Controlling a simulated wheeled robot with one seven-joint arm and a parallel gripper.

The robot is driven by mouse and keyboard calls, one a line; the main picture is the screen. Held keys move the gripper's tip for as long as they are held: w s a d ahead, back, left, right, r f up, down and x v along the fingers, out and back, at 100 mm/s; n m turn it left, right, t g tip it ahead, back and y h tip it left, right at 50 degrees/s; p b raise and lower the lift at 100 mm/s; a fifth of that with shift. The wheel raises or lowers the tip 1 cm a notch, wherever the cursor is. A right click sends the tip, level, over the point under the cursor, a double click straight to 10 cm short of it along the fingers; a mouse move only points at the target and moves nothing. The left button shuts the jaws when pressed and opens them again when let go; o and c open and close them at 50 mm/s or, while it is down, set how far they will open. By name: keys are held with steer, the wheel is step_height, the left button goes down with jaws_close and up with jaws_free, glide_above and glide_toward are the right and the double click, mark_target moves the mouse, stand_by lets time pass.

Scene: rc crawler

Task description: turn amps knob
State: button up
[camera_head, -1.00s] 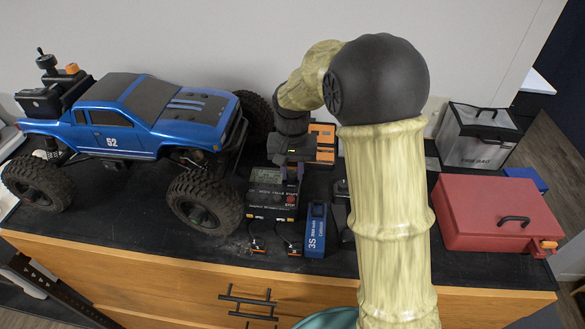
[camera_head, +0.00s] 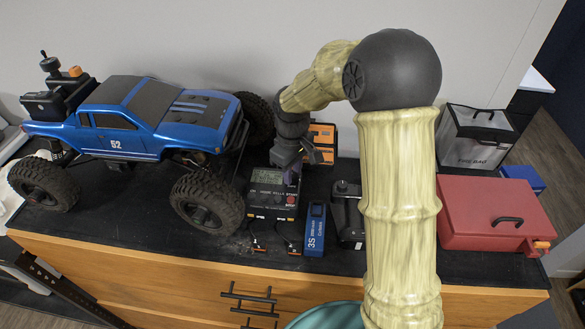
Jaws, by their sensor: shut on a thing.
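The charger (camera_head: 270,193), a dark box with a small grey-green display and red markings, sits on the black worktop to the right of the truck's front wheel. My gripper (camera_head: 291,177) points down at the charger's right rear part, with its fingertips at the top panel. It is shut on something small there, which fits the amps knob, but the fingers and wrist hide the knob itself. How far the knob is turned cannot be seen.
A blue crawler truck (camera_head: 150,118) stands close on the left. A blue 3S battery (camera_head: 315,230) and a black device (camera_head: 347,215) stand right of the charger. An orange item (camera_head: 322,140) is behind. A red toolbox (camera_head: 492,212) and a fire bag (camera_head: 476,137) are at right.

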steer(key=shift+n+p, duration=0.4)
steer(key=shift+n, duration=1)
steer(key=o, duration=1)
steer(key=shift+r, duration=0.15)
step_height(320, 180, up, 17)
steer(key=b, duration=0.2)
